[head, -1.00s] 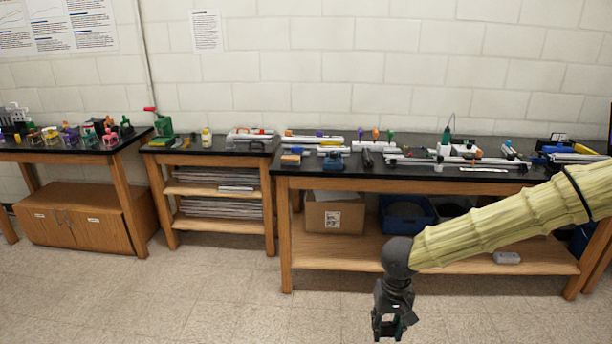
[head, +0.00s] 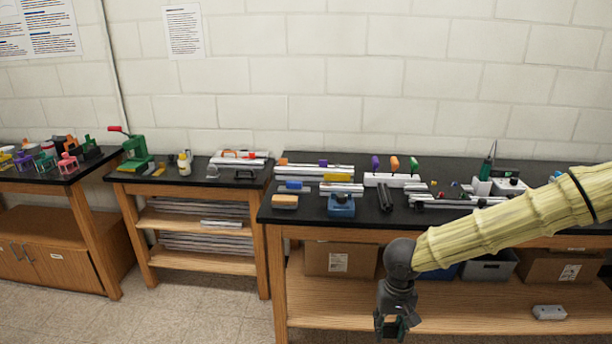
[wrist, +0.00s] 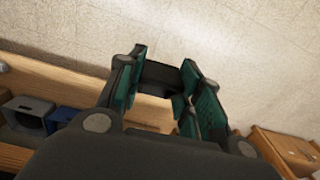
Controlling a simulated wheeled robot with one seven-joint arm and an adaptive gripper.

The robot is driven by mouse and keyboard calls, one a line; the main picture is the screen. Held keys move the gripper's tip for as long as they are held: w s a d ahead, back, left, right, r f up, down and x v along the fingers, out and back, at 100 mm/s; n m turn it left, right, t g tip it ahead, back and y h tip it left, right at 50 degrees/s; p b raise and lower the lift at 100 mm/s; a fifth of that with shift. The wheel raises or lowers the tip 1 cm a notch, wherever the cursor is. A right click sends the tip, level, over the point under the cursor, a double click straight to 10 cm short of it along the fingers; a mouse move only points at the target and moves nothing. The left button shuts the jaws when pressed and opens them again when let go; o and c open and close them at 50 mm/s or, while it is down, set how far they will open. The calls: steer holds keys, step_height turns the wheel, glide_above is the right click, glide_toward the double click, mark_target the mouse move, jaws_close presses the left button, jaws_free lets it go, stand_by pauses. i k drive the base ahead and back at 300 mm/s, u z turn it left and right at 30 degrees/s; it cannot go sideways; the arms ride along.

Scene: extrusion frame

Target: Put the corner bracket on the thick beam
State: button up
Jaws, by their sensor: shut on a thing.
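My gripper (head: 393,326) hangs low in front of the right workbench, below its top, at the bottom of the head view. In the wrist view its teal-padded fingers (wrist: 160,88) are shut on a small dark piece (wrist: 160,75), which looks like the corner bracket; its shape is mostly hidden. Several beams lie on the right bench: pale ones at the back left (head: 318,170), a short dark one (head: 384,198) near the middle, and a long pale one (head: 445,203) partly behind my arm. I cannot tell which is the thick beam.
The right bench (head: 300,218) also bears a blue device (head: 341,206), a tan block (head: 285,202) and pegs on a white block (head: 393,180). Bins and boxes (head: 340,258) sit on its lower shelf.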

mark_target(305, 167)
steer(key=i, duration=0.95)
steer(key=u, duration=0.45)
